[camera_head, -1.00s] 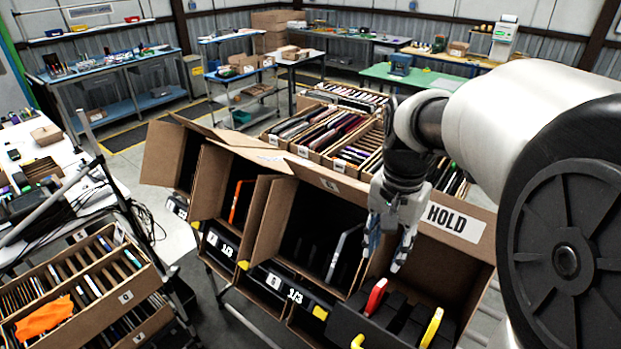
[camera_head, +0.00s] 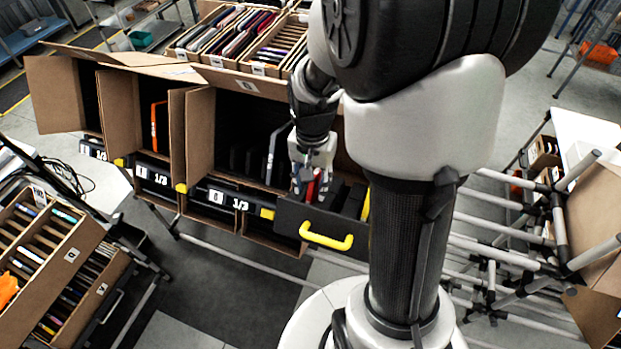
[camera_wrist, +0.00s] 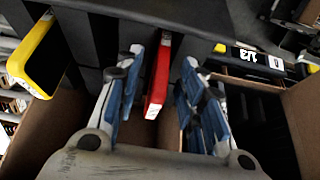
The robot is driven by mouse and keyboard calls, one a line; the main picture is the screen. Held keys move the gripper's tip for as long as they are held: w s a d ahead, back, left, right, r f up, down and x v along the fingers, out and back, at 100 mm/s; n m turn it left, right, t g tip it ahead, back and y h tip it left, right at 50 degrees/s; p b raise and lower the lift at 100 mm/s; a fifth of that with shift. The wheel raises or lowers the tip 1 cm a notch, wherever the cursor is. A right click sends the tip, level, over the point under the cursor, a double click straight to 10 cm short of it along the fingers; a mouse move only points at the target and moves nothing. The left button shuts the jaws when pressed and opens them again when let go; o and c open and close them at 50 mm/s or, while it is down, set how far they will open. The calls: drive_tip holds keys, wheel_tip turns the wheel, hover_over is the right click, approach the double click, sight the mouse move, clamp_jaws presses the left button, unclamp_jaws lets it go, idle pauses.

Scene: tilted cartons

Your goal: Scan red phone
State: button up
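The red phone (camera_wrist: 158,75) stands on edge in the black tray (camera_head: 290,215), between dark slots. It also shows in the head view (camera_head: 314,188) just below my gripper (camera_head: 309,178). In the wrist view my gripper (camera_wrist: 161,62) is open, with one blue-padded finger on each side of the red phone. Gaps show between the phone and both fingers. The phone's lower part is hidden in the tray, and its screen side cannot be made out.
A yellow phone (camera_wrist: 35,58) stands in the same tray, left in the wrist view. The tray has a yellow handle (camera_head: 326,241). Tilted cartons (camera_head: 202,135) stand left of my gripper, with an orange item (camera_head: 159,127) in one. A rack of grey pipes (camera_head: 500,260) stands to the right.

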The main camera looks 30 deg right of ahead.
drive_tip(key=shift+c, duration=0.6)
clamp_jaws()
drive_tip(key=shift+c, duration=2.4)
unclamp_jaws()
clamp_jaws()
drive_tip(key=shift+w+d+r+p, duration=0.5)
drive_tip(key=shift+d+r+p, duration=0.15)
drive_tip(key=shift+r+p, duration=0.75)
drive_tip(key=shift+w+d+r+p, duration=0.6)
drive_tip(key=shift+r+p, duration=0.55)
drive_tip(key=shift+r, duration=0.5)
drive_tip(key=shift+w+d+r+p, duration=0.4)
drive_tip(key=shift+d+r+p, duration=0.3)
drive_tip(key=shift+r+p, duration=0.7)
